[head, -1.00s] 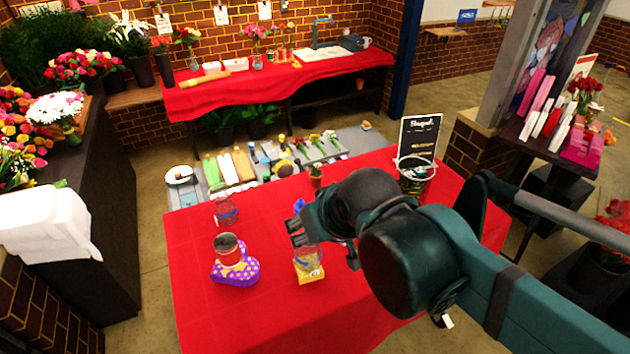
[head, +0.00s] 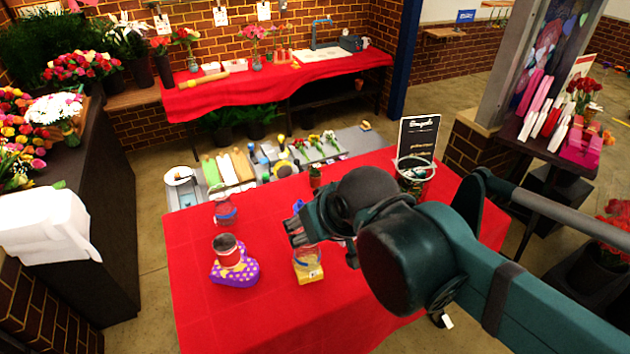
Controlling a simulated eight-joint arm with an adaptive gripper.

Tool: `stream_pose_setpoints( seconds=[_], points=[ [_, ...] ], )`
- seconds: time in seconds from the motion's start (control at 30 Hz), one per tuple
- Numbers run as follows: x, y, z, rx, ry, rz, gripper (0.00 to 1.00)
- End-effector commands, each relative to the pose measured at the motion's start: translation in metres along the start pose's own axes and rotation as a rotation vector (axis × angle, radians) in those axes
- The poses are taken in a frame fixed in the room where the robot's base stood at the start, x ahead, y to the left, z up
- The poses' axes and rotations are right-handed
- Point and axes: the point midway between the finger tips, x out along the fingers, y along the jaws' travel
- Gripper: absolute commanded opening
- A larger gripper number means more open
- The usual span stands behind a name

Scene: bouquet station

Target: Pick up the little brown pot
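A clear jar on a yellow base (head: 308,272) stands just below my gripper. A tin on a purple dotted base (head: 235,270) and a glass jar (head: 224,212) stand to the left. A wire-handled bucket (head: 413,178) and black sign (head: 418,137) stand right of the pot.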

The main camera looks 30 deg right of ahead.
Motion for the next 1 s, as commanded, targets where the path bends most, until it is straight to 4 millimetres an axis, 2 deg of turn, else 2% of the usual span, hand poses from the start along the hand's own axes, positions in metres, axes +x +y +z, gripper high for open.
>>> stream_pose_setpoints(
  seconds=[0.27, 0.47, 1.0],
  points=[
    [0.006, 0.007, -0.022, -0.102, -0.023, 0.016, 0.5],
    [0.015, 0.016, -0.047, -0.231, -0.054, 0.033, 0.5],
    [0.055, 0.045, -0.114, -0.589, -0.157, 0.062, 0.5]
  ],
)
